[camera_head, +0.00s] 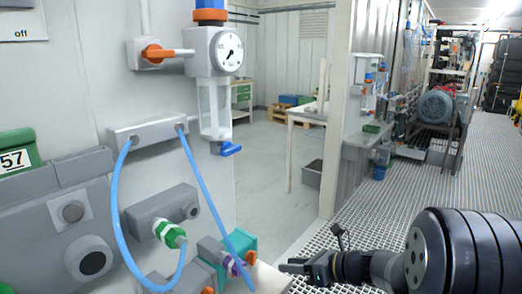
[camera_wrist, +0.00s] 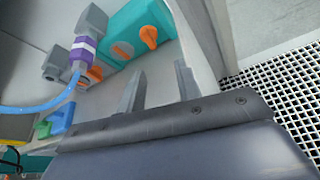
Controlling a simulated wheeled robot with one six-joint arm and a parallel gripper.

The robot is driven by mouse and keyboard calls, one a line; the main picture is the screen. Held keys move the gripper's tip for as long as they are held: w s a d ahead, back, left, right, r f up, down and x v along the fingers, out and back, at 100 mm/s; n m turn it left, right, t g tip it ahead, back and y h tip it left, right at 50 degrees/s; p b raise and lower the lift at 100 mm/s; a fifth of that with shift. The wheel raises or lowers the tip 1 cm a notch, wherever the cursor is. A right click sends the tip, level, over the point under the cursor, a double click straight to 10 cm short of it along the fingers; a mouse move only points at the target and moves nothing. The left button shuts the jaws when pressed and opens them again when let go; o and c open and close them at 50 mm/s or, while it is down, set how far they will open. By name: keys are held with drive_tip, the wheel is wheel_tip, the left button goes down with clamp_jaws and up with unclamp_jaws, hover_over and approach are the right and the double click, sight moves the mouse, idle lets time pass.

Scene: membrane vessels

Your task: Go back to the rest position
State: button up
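My gripper (camera_head: 286,265) is at the lower middle of the head view, low beside the grey equipment panel (camera_head: 170,90). My arm reaches in from the lower right. In the wrist view the two fingers of my gripper (camera_wrist: 160,75) stand apart with nothing between them. A teal block (camera_wrist: 140,32) with orange knobs is beyond the fingers in the wrist view. It also shows in the head view (camera_head: 243,246), left of my gripper and apart from it.
Blue hoses (camera_head: 200,180) hang from the panel. A pressure gauge (camera_head: 229,50) and a clear cylinder (camera_head: 214,108) are above. A pale post (camera_head: 345,110) stands behind my gripper. The grated floor (camera_head: 400,200) is open towards a blue motor (camera_head: 436,106) at the back right.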

drive_tip(key=shift+s+a+f+n+t+h+b, duration=0.15)
drive_tip(key=shift+a+f+n+t+h+b, duration=0.2)
drive_tip(key=shift+n+b, duration=0.65)
drive_tip(key=shift+r, duration=0.15)
